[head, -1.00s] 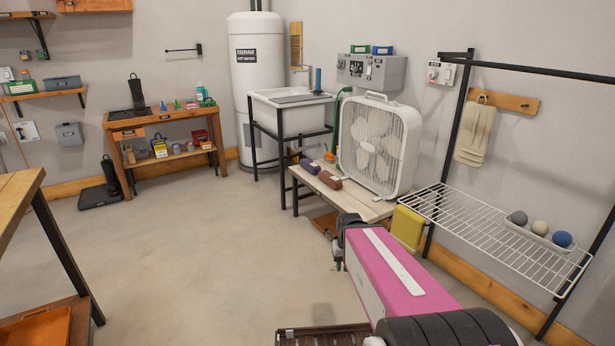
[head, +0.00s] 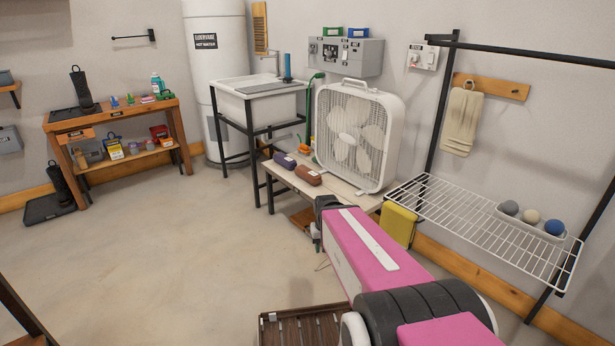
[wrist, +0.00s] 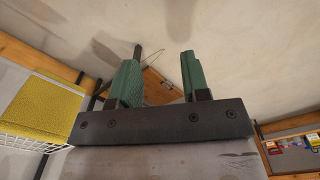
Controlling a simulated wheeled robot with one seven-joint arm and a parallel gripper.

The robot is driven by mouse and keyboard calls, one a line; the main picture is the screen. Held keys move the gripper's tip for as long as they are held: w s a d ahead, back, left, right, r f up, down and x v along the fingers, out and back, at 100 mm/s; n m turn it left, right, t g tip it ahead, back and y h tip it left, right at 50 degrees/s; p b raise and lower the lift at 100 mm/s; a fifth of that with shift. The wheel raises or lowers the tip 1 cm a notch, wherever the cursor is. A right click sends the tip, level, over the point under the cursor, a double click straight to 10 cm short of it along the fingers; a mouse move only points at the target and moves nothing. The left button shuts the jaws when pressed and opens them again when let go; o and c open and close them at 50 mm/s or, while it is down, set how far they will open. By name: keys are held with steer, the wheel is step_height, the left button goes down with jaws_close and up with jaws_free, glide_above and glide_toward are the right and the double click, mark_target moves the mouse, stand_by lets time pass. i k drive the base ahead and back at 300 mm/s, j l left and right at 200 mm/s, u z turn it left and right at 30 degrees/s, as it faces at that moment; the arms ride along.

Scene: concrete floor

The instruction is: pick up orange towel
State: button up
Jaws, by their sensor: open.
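I cannot make out a clearly orange towel. A reddish-brown roll (head: 308,175) and a purple roll (head: 285,161) lie on the low bench (head: 345,191) in front of the fan. A small orange item (head: 304,148) sits behind them; its kind is unclear. In the head view my gripper (head: 316,237) is mostly hidden behind my pink arm, left of the yellow cloth.
A white box fan (head: 355,138) stands on the bench. The wire shelf (head: 480,225) at right carries a tray of balls (head: 530,217). A beige cloth (head: 462,122) hangs on the wall. A sink (head: 258,100) stands behind.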

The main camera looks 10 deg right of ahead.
mark_target(313, 178)
steer(key=i+z, duration=0.4)
steer(key=i+j+z, duration=0.15)
steer(key=z, duration=0.3)
steer(key=i+j+z, duration=0.25)
steer(key=z, duration=0.15)
steer(key=i, duration=0.1)
